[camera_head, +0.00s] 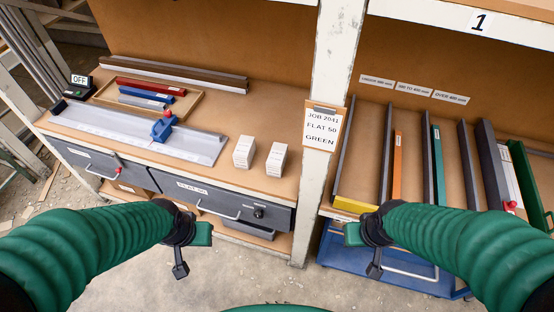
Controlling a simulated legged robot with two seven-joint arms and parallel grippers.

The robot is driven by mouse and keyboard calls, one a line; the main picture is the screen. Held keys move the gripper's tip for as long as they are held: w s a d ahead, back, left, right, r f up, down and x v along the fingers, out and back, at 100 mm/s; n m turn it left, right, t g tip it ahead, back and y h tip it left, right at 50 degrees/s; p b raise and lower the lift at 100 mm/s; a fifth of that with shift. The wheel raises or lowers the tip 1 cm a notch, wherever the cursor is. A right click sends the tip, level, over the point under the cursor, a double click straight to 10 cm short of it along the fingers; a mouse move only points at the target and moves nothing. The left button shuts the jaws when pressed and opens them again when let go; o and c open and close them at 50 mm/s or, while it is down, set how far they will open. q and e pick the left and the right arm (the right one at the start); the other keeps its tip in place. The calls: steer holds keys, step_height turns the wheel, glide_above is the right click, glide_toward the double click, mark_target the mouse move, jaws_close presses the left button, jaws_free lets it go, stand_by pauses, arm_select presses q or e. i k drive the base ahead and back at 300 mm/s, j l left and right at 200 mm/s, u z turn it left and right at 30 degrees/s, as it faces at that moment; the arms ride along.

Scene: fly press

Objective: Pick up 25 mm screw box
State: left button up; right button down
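Two small white boxes stand upright side by side on the left bench: a left box (244,152) and a right box (276,159). Their printed labels are too small to read, so I cannot tell which is the 25 mm screw box. My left gripper (190,250) hangs in front of the bench's drawers, below and to the left of the boxes, apart from them. My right gripper (364,250) is in front of the right shelf unit, over the blue cart. Neither gripper visibly holds anything. Their finger gaps are not clear.
A grey metal guide with a blue clamp (163,128) lies left of the boxes. Behind it is a tray (190,108) of coloured bars. A white post (332,90) with a job card (322,128) divides the bench from the slotted rack. A blue cart (345,252) stands low right.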

mark_target(278, 155)
steer(key=i+j, duration=0.1)
steer(key=j, duration=0.35)
steer(key=i+j, duration=0.1)
steer(key=j, duration=0.3)
steer(key=z, duration=0.4)
steer(key=j+z, duration=0.1)
steer(key=z, duration=0.3)
steer(key=j+z, duration=0.1)
steer(key=z, duration=0.7)
